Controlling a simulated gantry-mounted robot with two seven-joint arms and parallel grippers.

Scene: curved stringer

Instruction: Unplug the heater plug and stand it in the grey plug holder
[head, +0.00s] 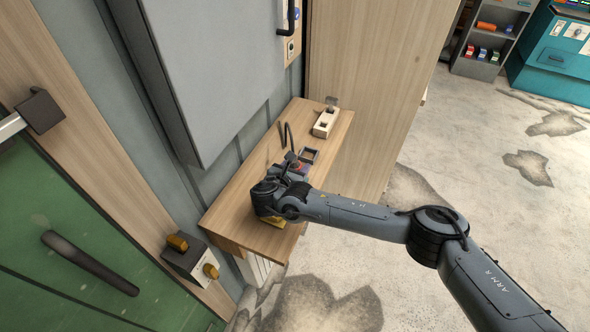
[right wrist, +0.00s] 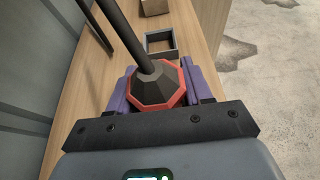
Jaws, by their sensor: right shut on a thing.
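The heater plug (right wrist: 158,86) is a black faceted piece with a red rim, and a thick dark cable rises from it. My right gripper (right wrist: 160,92) is shut on it, with purple fingers on either side. In the head view the right gripper (head: 293,166) is low over the wooden shelf, and a bit of red plug (head: 298,164) shows there. The plug's lower end is hidden. The grey plug holder (right wrist: 175,52) is an open square frame just beyond the plug; it also shows in the head view (head: 316,153). My left gripper is not in view.
The narrow wooden shelf (head: 236,205) runs along the grey wall. A pale block with dark slots (head: 325,123) stands at its far end. A yellow thing (head: 273,221) is partly hidden under my wrist. A tall wooden panel (head: 375,75) stands behind the shelf.

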